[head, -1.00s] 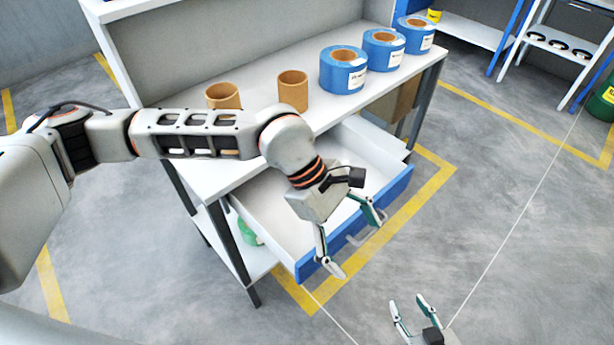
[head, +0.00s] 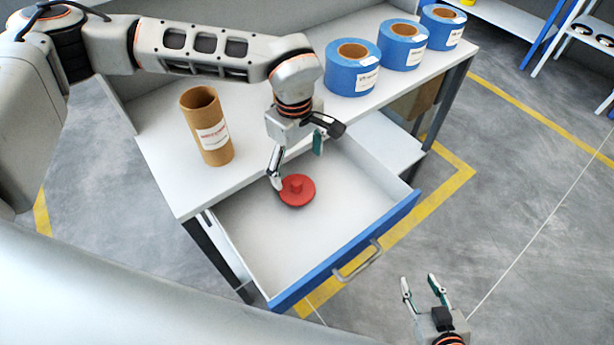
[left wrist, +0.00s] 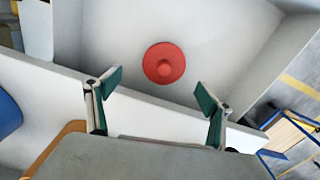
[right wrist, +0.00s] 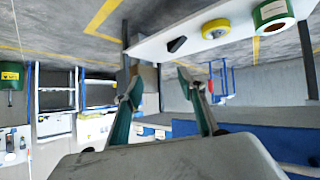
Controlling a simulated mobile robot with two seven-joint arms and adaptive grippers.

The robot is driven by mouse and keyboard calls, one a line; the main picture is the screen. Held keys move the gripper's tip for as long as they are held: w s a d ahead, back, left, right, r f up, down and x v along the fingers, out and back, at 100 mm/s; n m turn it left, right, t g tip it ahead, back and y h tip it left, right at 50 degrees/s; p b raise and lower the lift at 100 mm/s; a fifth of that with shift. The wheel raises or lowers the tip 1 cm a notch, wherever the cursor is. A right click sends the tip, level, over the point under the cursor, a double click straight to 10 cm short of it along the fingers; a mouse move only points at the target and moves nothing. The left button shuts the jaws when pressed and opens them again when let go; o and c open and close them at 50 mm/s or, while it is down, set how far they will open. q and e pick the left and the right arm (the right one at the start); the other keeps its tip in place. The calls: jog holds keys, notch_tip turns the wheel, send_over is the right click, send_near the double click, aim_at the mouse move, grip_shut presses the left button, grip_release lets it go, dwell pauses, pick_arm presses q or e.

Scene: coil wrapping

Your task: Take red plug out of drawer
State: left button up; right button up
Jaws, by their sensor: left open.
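The red plug (head: 297,190) is a round disc with a raised knob, lying on the floor of the open white drawer (head: 300,240) near its back left. It also shows in the left wrist view (left wrist: 163,63). My left gripper (head: 296,166) is open and empty above the back of the drawer, close to the plug. In the head view one finger overlaps the plug's left edge; I cannot tell whether it touches. In the left wrist view the plug shows beyond the fingertips, between them. My right gripper (head: 420,284) is open and empty, away from the drawer at the lower right.
The drawer has a blue front with a grey handle (head: 358,262). On the tabletop (head: 160,165) above it stand a brown cardboard tube (head: 208,127) and three blue rolls (head: 352,68). The table edge is close behind my left gripper. Floor to the right is clear.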

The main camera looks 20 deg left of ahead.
aim_at(296, 183)
pick_arm(q)
jog(key=shift+s+f, duration=0.15)
jog(key=shift+f, duration=0.4)
jog(key=shift+s+f, duration=0.15)
jog(key=shift+f, duration=0.4)
notch_tip(296, 183, down, 4)
jog(key=shift+s+a+f+p, duration=0.1)
jog(key=shift+s+a+p, duration=0.05)
jog(key=shift+p, duration=0.15)
jog(key=shift+f, duration=0.6)
jog(key=c, duration=1.2)
